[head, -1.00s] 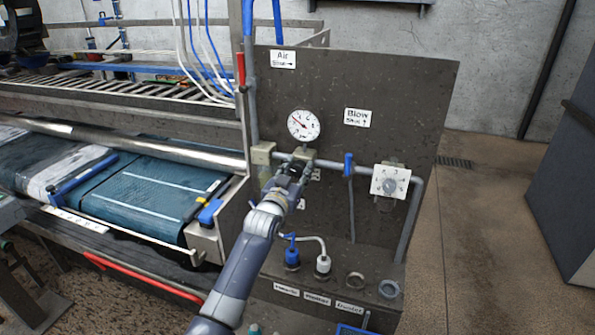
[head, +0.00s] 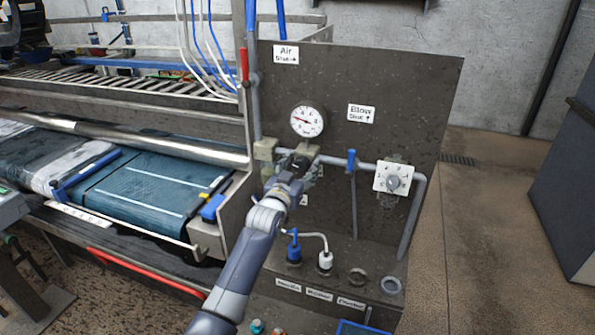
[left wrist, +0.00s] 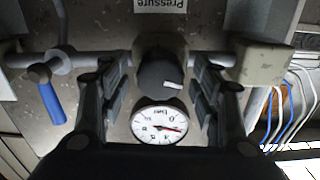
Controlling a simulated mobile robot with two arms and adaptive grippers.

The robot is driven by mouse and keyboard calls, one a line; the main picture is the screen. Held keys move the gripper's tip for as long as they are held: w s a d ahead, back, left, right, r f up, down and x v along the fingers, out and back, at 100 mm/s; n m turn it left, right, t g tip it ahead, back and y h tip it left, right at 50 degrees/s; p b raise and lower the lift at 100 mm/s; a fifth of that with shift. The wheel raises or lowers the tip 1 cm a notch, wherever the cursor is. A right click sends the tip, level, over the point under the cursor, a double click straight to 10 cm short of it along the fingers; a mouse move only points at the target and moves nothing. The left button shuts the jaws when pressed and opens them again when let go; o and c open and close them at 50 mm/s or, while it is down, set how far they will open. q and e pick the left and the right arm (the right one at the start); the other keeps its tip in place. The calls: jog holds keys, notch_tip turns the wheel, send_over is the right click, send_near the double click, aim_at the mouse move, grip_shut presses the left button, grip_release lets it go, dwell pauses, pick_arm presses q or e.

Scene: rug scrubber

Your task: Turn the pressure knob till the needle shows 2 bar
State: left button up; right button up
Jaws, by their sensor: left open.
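The pressure knob (left wrist: 158,75) is dark and round with a white mark, under a "Pressure" label that appears upside down in the left wrist view. My left gripper (left wrist: 158,98) is open, one finger on each side of the knob, with visible gaps. In the head view my left gripper (head: 298,168) is at the pipe fitting below the gauge and largely hides the knob. The round white gauge (head: 307,121) has a red needle pointing left. The gauge also shows inverted in the left wrist view (left wrist: 158,125); its exact reading is too small to tell. My right gripper is not in view.
A grey panel (head: 400,90) carries the pipework, a blue-handled valve (head: 350,160) and a numbered dial (head: 393,179). Blue and white plugs (head: 294,252) stick up from the ledge below my arm. A rug machine (head: 150,190) stands left; open floor lies right.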

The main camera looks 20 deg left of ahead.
pick_arm(q)
jog(key=s, duration=1.2)
jog(key=shift+a, duration=0.2)
jog(key=s+p, duration=0.3)
jog(key=s, duration=0.6)
jog(key=shift+a+p, duration=0.15)
jog(key=shift+p, duration=0.15)
